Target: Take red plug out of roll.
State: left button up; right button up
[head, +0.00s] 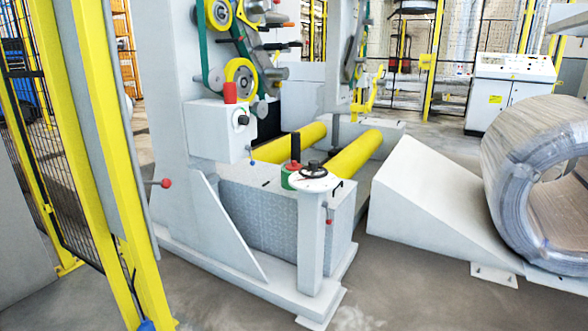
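A red cylinder (230,92) stands upright on top of a white control box on the machine's column, in front of a yellow and green wheel (241,73). A second small piece, green and red with a black upright top (294,170), sits beside the black handwheel; I cannot tell what it is. The large coil (520,170), wrapped in clear film with a hollow middle, lies at the right. I cannot tell for sure which of these pieces is the red plug or which part is the roll. Neither of my grippers is in view.
Two yellow rollers (290,143) lie behind the handwheel (314,170) post. A white wedge ramp (435,200) stands between machine and coil. A yellow post with fence (95,170) blocks the left. A white control cabinet (510,90) is at the back right. Bare floor (400,290) shows in front.

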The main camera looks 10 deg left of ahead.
aim_at(294, 167)
jog(key=i+j, duration=0.1)
jog(key=i, duration=0.35)
jog(key=i+z, duration=0.15)
jog(key=i, duration=0.25)
jog(key=i+j, duration=0.2)
jog(key=i, duration=0.25)
